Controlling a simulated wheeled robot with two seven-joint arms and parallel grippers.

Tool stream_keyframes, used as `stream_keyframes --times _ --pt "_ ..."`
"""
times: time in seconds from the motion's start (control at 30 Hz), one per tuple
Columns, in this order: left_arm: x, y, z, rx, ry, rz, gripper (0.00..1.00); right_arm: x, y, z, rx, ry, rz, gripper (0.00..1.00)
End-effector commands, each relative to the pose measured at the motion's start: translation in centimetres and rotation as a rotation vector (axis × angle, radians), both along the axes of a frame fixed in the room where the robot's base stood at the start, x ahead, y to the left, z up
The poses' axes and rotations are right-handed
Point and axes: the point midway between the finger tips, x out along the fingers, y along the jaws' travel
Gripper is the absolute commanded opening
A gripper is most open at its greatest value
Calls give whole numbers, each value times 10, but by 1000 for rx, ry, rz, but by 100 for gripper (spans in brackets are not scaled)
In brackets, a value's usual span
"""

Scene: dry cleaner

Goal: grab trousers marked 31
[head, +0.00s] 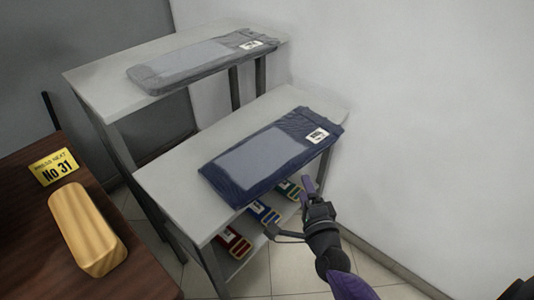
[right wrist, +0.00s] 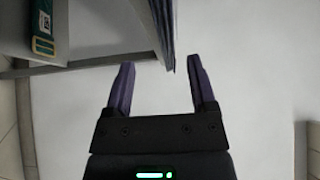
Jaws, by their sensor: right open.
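Folded dark blue trousers (head: 286,143) lie on the near grey table, with a lighter panel on top and a white tag (head: 317,136) too small to read. Folded grey trousers (head: 190,65) lie on the farther table, also with a white tag (head: 251,45) that I cannot read. My right gripper (head: 308,188) is open and empty, just off the right edge of the near table, beside the blue trousers. In the right wrist view, the blue trousers' edge (right wrist: 164,28) appears in line with the gap between the fingers (right wrist: 158,68). My left gripper is out of view.
A yellow sign reading No 31 (head: 54,167) and a wooden block (head: 87,229) are on the brown counter (head: 140,271) at left. The near table (head: 180,176) has a lower shelf with coloured packets (head: 234,241). A white wall (head: 430,110) stands close at right.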

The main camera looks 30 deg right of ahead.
Motion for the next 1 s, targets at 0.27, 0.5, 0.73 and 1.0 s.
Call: stream_keyframes --times 0.27,0.5,0.73,1.0 --pt "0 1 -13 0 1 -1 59 50 -6 5 0 2 0 72" --pt "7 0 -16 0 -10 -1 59 60 -9 7 -2 5 2 72" --pt "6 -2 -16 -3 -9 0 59 60 -9 7 -3 5 2 36" --pt "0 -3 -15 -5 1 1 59 60 -9 7 -3 5 2 0"
